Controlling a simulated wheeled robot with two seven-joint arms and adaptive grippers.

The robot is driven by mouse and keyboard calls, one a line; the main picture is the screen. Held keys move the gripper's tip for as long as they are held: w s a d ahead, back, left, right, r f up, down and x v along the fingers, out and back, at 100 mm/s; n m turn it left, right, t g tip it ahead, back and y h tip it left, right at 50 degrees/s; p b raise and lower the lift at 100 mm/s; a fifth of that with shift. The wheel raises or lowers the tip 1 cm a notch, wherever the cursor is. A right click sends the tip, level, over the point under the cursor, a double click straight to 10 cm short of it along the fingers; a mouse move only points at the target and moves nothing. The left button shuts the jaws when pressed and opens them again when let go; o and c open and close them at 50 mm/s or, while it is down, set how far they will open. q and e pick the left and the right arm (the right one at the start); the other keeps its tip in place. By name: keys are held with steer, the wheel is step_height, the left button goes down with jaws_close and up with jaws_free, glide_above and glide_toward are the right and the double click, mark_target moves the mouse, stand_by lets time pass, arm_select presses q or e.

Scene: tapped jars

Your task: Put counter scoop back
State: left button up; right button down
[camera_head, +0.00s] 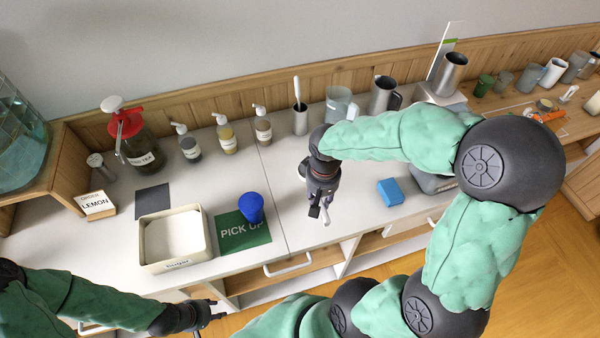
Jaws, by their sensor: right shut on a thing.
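My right gripper (319,210) is over the counter (290,228), right of the blue cup, pointing down toward the front edge. It is shut on a small pale-grey piece (325,215), which I take to be the counter scoop; the fingers hide most of it. My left gripper (219,309) is low at the left, in front of the counter, with its fingers apart and empty. A cream bin labelled Sugar (178,265) holds white sugar. A steel cup (300,122) near the back wall holds an upright white-handled tool (297,88).
A blue cup (251,208) stands on the green PICK UP mat (240,236). Pump bottles (227,137), a red-lidded jar (138,145), a glass jug (339,104) and a steel pitcher (383,95) line the back. A blue block (390,192) lies right. Clear counter surrounds my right gripper.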

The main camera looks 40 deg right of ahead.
steer(key=w+d+f, duration=0.2)
steer(key=w+f, duration=0.1)
steer(key=w+d+f+b, duration=0.1)
steer(key=w+d+f, duration=0.1)
steer(key=w+f, duration=0.1)
steer(key=w+d+f+b, duration=0.1)
steer(key=w+d+f, duration=0.2)
steer(key=w, duration=0.2)
steer(key=shift+w+f, duration=0.15)
steer(key=shift+w+d+f+b, duration=0.1)
steer(key=shift+f+b, duration=0.1)
steer(key=shift+b, duration=0.1)
steer(key=shift+w+f+b, duration=0.1)
steer(key=shift+f+b, duration=0.35)
steer(key=shift+f, duration=1.1)
steer(key=shift+f, duration=0.1)
steer(key=c, duration=1)
jaws_free()
steer(key=shift+f, duration=0.1)
steer(key=shift+o, duration=0.2)
